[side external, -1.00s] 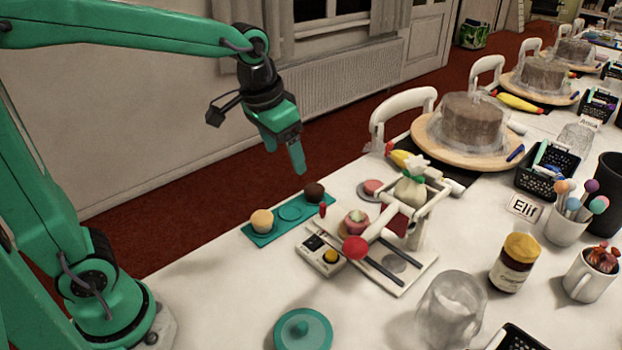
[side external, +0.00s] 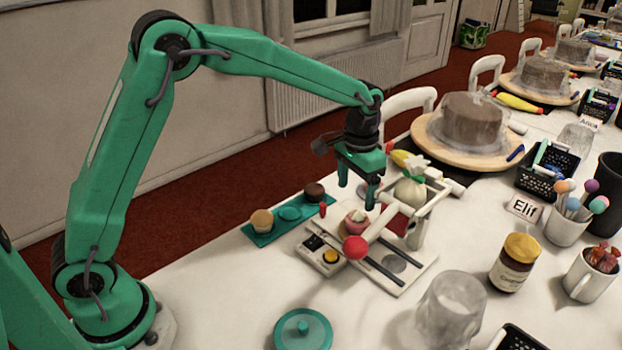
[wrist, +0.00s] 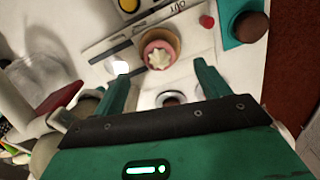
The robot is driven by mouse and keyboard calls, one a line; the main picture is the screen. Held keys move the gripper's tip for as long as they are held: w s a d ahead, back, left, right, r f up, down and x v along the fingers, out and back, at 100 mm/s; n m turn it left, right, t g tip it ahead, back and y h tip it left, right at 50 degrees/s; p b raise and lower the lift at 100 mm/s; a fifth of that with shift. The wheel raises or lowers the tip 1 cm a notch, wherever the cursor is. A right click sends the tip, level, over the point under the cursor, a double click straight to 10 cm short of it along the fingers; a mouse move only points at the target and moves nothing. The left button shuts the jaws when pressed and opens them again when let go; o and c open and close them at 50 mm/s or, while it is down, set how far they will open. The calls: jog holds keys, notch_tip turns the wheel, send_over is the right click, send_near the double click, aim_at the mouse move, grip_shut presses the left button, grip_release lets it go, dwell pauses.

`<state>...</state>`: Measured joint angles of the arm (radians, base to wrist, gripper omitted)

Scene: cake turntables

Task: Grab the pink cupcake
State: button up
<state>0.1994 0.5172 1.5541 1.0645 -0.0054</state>
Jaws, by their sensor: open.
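The pink cupcake (side external: 354,224) stands upright on the white railed device (side external: 402,285), with a pale swirl on top. In the wrist view the pink cupcake (wrist: 160,47) lies just beyond the fingertips, in line with the gap between them. My gripper (side external: 358,193) is open and empty, pointing down above and slightly behind the cupcake. Its two fingers also show in the wrist view (wrist: 162,75), apart from the cupcake. In the side view the red ball (side external: 356,248) on a white bar partly hides the cupcake's lower part.
A control box with a yellow button (side external: 330,256) is beside the device. A white frame with a tied bag (side external: 411,190) stands close at right.

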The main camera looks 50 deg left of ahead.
aim_at(356, 218)
jog(key=shift+w+d+f, duration=0.1)
jog(key=shift+w+f, duration=0.05)
jog(key=shift+f, duration=0.05)
jog(key=shift+d+f, duration=0.1)
jog(key=shift+f, duration=3.8)
jog(key=c, duration=1.1)
jog(key=shift+c, duration=0.2)
notch_tip(356, 218, up, 10)
